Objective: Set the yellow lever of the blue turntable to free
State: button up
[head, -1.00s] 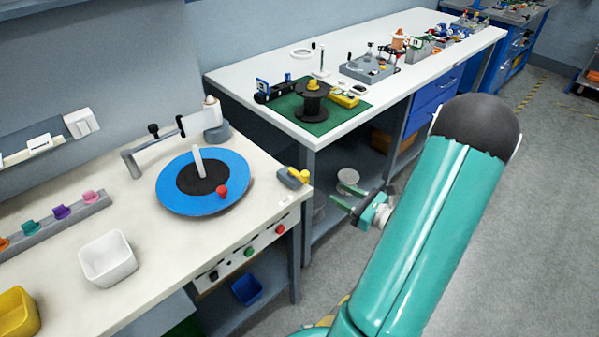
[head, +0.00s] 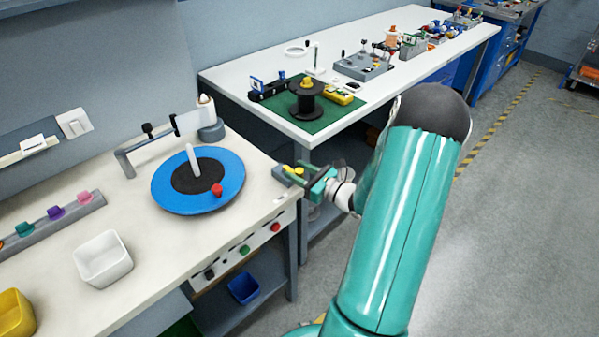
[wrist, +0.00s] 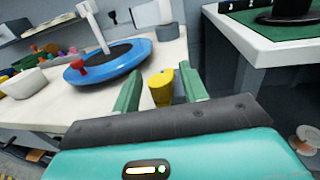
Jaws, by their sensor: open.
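The blue turntable (head: 228,184) lies on the white bench, with a black centre, a white upright post and a red knob on its rim. It also shows in the wrist view (wrist: 135,61). The yellow lever (head: 287,169) sits on a small grey base at the bench's right edge, beside the turntable. In the wrist view the yellow lever (wrist: 160,88) shows between my two green fingers. My gripper (head: 305,172) is open at the lever, partly covering its base in the head view. I cannot tell whether the fingers touch it.
A white bin (head: 103,259), a yellow bin (head: 14,316) and a rack of coloured pegs (head: 50,228) stand on the left. A grey bracket arm (head: 150,147) stands behind the turntable. A second bench with a green mat (head: 318,122) and black spool is behind.

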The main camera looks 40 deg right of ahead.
grip_shut()
